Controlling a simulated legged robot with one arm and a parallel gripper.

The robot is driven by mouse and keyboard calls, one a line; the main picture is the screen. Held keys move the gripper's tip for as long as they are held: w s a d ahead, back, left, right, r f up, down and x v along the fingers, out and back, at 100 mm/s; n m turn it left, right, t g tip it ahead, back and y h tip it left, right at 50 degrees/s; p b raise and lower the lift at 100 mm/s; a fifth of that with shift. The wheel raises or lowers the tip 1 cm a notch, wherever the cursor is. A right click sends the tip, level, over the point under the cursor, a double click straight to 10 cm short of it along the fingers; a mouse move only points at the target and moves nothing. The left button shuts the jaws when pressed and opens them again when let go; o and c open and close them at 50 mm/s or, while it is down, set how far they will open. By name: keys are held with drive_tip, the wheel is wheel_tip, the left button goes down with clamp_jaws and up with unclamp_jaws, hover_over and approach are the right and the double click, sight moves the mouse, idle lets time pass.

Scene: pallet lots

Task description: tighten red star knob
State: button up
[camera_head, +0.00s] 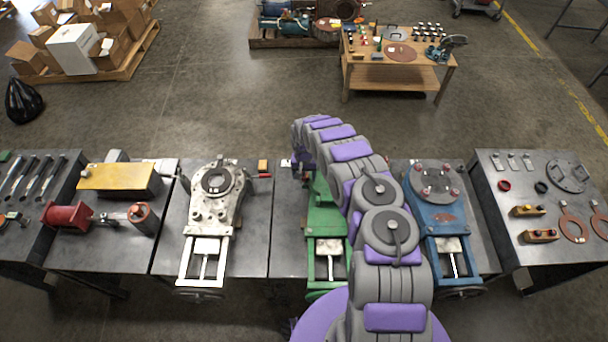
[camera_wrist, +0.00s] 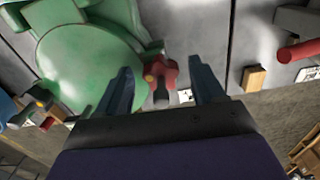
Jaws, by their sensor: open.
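The red star knob (camera_wrist: 160,70) shows in the wrist view on a short grey stem at the edge of a round green part (camera_wrist: 85,65) of a valve. My gripper (camera_wrist: 165,85) is open, one dark blue finger on each side of the knob, with a gap visible on the right side. I cannot tell whether the left finger touches the knob. In the head view the green valve (camera_head: 325,250) stands on the middle bench, and my arm hides its upper part and the knob.
A white valve (camera_head: 212,205) stands left and a blue valve (camera_head: 440,215) right on the benches. A wooden block (camera_wrist: 254,77) and a red-handled part (camera_wrist: 298,51) lie near my gripper. A side table (camera_head: 545,200) holds gaskets. Open floor lies beyond the benches.

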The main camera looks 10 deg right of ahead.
drive_tip(key=shift+f, duration=0.1)
drive_tip(key=shift+c, duration=0.3)
drive_tip(key=c, duration=1)
drive_tip(key=shift+a+m, duration=0.1)
drive_tip(key=shift+m, duration=0.2)
drive_tip(key=m+b, duration=0.1)
drive_tip(key=m, duration=0.1)
drive_tip(key=shift+a+m, duration=0.15)
drive_tip(key=shift+m, duration=0.25)
drive_tip(key=m+b, duration=0.1)
drive_tip(key=m, duration=0.2)
drive_tip(key=shift+w+m, duration=0.1)
drive_tip(key=shift+m, duration=0.3)
drive_tip(key=m, duration=0.3)
drive_tip(key=shift+w+a+m, duration=0.1)
drive_tip(key=shift+m, duration=0.2)
drive_tip(key=shift+w+m+p, duration=0.15)
drive_tip(key=shift+m+p, duration=0.5)
drive_tip(key=shift+m, duration=1.35)
